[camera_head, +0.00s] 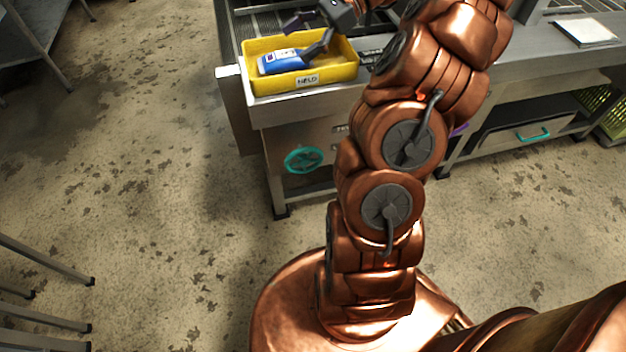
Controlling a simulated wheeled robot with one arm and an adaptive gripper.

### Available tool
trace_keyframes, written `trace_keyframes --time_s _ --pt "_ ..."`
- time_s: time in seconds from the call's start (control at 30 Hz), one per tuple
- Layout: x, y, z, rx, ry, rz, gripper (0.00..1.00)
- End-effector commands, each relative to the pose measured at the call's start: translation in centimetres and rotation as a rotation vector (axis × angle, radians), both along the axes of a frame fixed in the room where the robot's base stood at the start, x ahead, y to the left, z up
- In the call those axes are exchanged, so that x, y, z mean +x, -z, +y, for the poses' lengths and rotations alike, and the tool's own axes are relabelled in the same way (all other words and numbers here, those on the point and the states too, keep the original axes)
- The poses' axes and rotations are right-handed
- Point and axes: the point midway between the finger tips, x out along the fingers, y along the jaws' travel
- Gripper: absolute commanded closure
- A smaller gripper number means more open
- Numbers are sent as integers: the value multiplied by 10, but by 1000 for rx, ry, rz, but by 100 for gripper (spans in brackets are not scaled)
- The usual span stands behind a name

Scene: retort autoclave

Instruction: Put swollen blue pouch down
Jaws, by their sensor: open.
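The blue pouch (283,61) lies in the left part of a yellow bin (262,88) labelled HOLD, which stands on the near left end of a steel bench. A pale label shows on the pouch's top. My gripper (305,38) is open at the bin, coming in from the upper right. One dark finger reaches down beside the right end of the pouch, and the other is over the bin's back edge. Whether a finger touches the pouch I cannot tell. My copper arm hides the bench to the right of the bin.
The steel bench (258,115) runs right, with a teal handwheel (304,159) below its front. A white pad (586,32) lies on the right bench. Steel legs stand at the left; the floor between is clear.

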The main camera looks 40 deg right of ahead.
Motion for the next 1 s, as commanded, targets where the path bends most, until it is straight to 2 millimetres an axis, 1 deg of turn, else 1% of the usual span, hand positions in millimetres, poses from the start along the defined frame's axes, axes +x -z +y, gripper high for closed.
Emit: trace_keyframes --time_s 0.03,0.13,0.2,0.27,0.3,0.37,0.4,0.47,0.5,0.57,0.6,0.67,0.73,0.87,1.0 --pt "-3 -3 28 -32 -72 -18 13" --pt "-13 -4 73 -107 -197 -62 13" --pt "-25 -3 102 -159 -291 -94 13" --pt "-36 0 125 -202 -370 -120 13" --pt "-44 1 139 -234 -423 -141 13" --pt "-59 6 159 -277 -504 -164 13" --pt "-69 8 171 -305 -558 -183 13" --pt "-85 13 185 -352 -636 -212 13" --pt "-96 17 194 -380 -692 -229 13" --pt "-113 22 206 -422 -772 -257 13" --pt "-126 27 212 -449 -828 -273 13" --pt "-143 33 219 -494 -907 -304 13" --pt "-165 42 225 -538 -1004 -331 13" --pt "-203 56 228 -622 -1178 -389 13" --pt "-241 72 220 -701 -1361 -444 13"
